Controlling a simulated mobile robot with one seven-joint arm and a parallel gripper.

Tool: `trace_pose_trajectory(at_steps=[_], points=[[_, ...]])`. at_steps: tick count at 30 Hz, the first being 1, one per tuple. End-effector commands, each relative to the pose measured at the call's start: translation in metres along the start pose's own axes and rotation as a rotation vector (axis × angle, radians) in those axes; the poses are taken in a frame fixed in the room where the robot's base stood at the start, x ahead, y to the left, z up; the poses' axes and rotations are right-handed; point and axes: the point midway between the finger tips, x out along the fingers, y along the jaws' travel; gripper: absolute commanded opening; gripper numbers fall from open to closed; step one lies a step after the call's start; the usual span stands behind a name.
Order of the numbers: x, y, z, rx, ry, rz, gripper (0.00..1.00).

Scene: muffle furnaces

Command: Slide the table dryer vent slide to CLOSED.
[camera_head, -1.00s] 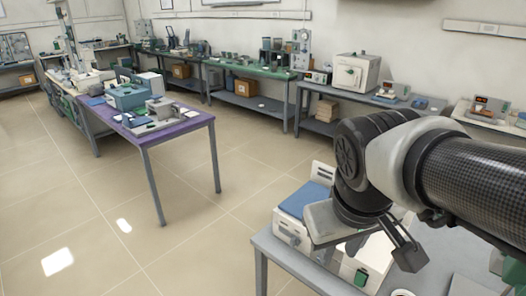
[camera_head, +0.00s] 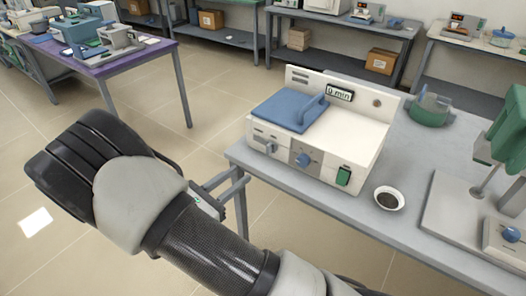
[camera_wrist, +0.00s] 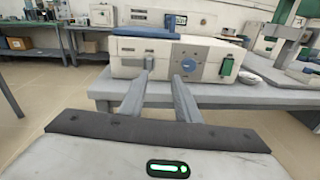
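The table dryer (camera_head: 345,158) is a white box with a blue lid (camera_head: 290,108) and a "0 min" display, standing on the grey table. Its front carries a small grey slide knob (camera_head: 270,148) at the left, a blue dial (camera_head: 303,160) and a green switch (camera_head: 343,176). The slide's setting is too small to read. My gripper (camera_head: 240,183) is in front of the dryer's left end, apart from it. In the wrist view my gripper (camera_wrist: 168,72) is open and empty, its fingers pointing at the dryer front (camera_wrist: 215,65); the left fingertip partly overlaps the slide knob area.
A small bowl of dark grains (camera_head: 389,198) sits right of the dryer. A green round device (camera_head: 430,110) and a stand with a grey base (camera_head: 462,222) are farther right. The grey table's front edge (camera_head: 330,222) lies close to my gripper. Floor in front is free.

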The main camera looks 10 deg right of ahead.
Motion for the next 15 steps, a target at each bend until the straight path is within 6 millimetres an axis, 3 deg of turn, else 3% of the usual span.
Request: trace_pose_trajectory(at_steps=[2,7,15], points=[[-0.007,0.009,-0.015,-0.041,-0.034,0.055,0.3],[-0.003,0.015,-0.019,-0.061,-0.054,0.085,0.3],[0.046,0.017,-0.017,-0.059,-0.051,0.078,0.3]])
